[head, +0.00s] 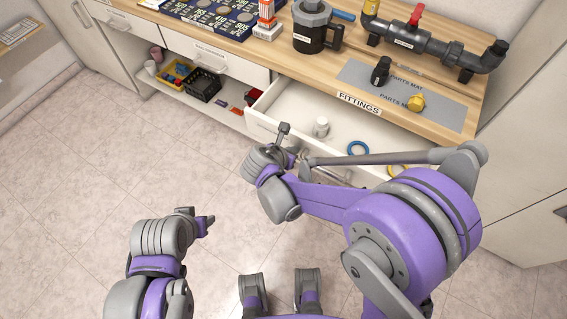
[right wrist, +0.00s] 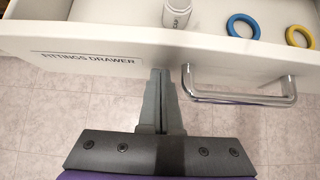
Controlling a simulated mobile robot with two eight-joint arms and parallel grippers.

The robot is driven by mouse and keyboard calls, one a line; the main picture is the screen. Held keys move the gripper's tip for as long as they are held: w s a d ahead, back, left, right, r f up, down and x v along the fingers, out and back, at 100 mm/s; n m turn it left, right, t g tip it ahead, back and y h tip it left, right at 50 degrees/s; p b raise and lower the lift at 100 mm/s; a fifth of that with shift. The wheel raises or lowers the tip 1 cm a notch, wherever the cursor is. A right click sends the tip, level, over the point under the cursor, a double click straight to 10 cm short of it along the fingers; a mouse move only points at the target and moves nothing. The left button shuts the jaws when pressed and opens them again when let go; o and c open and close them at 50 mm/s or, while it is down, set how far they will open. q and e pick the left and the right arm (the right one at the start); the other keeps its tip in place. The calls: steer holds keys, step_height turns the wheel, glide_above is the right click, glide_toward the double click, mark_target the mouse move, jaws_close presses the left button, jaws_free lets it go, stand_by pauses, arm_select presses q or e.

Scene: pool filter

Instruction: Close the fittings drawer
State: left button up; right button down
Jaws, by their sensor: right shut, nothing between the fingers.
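The fittings drawer (head: 285,118) stands pulled open below the right part of the counter. Its white front shows in the right wrist view (right wrist: 35,42) with a label reading FITTINGS DRAWER and a metal bar handle (right wrist: 240,98). Inside lie a white fitting (head: 321,127), a blue ring (head: 357,148) and a yellow ring (head: 397,170). My right gripper (right wrist: 163,75) is shut and empty at the drawer front, just left of the handle; I cannot tell whether it touches. My left gripper (head: 208,222) is low over the floor, away from the drawer; its fingers are too small to judge.
The wooden counter (head: 225,45) holds a dark pump pot (head: 310,30), a pipe assembly (head: 425,45), a grey parts mat (head: 440,108) and a black fitting (head: 381,70). A lower open shelf (head: 225,108) holds a black crate (head: 203,85). The tiled floor at left is clear.

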steer(key=w+d, duration=0.3)
steer(key=w, duration=0.2)
steer(key=w+d+b, duration=0.1)
steer(key=w+d, duration=0.3)
steer(key=w, duration=0.1)
steer(key=w+d+b, duration=0.1)
steer(key=w+d, duration=0.3)
steer(key=w, duration=0.1)
steer(key=shift+w+d, duration=0.15)
steer(key=shift+w, duration=0.1)
arm_select(q)
step_height(320, 180, down, 2)
steer(key=shift+f, duration=0.1)
arm_select(e)
steer(key=shift+s, duration=0.1)
